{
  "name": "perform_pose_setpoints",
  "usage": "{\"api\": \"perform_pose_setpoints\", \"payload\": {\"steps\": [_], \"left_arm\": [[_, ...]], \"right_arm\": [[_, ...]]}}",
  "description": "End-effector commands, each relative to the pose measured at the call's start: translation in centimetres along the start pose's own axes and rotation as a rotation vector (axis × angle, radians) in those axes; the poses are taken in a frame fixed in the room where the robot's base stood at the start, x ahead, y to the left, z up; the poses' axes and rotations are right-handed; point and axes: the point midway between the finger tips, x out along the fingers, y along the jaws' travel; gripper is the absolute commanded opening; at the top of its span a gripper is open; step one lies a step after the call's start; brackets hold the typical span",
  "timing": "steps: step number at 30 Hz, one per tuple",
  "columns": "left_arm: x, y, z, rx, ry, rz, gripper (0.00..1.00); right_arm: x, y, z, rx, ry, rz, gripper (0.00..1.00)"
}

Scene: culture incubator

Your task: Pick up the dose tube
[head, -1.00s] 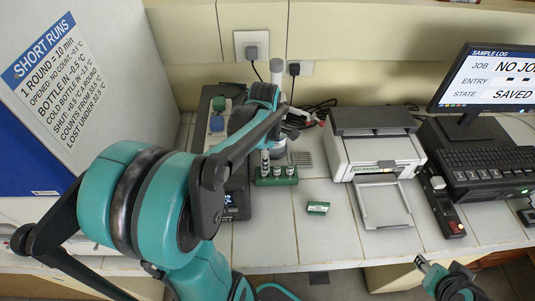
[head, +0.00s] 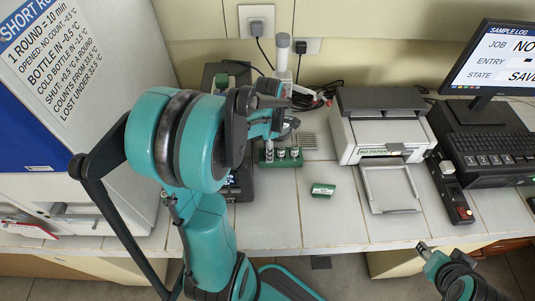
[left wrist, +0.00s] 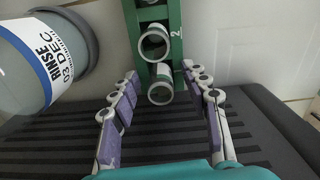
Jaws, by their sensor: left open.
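Dose tubes with pale rims stand upright in a green rack (head: 283,162) on the bench in the head view. In the left wrist view, the nearest tube (left wrist: 160,92) stands just ahead, between the lines of my left gripper's fingers. A second tube (left wrist: 154,42) is behind it, beside a "2" on the rack. My left gripper (left wrist: 160,71) is open and empty, with one finger on each side of the nearest tube; contact is not clear. In the head view my left arm partly covers this gripper. My right gripper (head: 425,248) is at the lower right, away from the rack; its jaws are too small to judge.
A labelled rinse bottle (left wrist: 32,62) is close on the left in the wrist view. A small green box (head: 323,190) lies right of the rack. A printer (head: 380,130) with its tray out stands further right. Bench space in front of the rack is clear.

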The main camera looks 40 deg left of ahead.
Motion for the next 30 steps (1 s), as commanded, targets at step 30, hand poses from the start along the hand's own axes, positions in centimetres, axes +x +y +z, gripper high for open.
{"api": "perform_pose_setpoints", "payload": {"steps": [30], "left_arm": [[-8.5, 0.0, 0.0, 0.000, 0.000, 0.000, 0.06]], "right_arm": [[-2.9, 0.0, -2.1, 0.000, 0.000, 0.000, 0.40]]}}
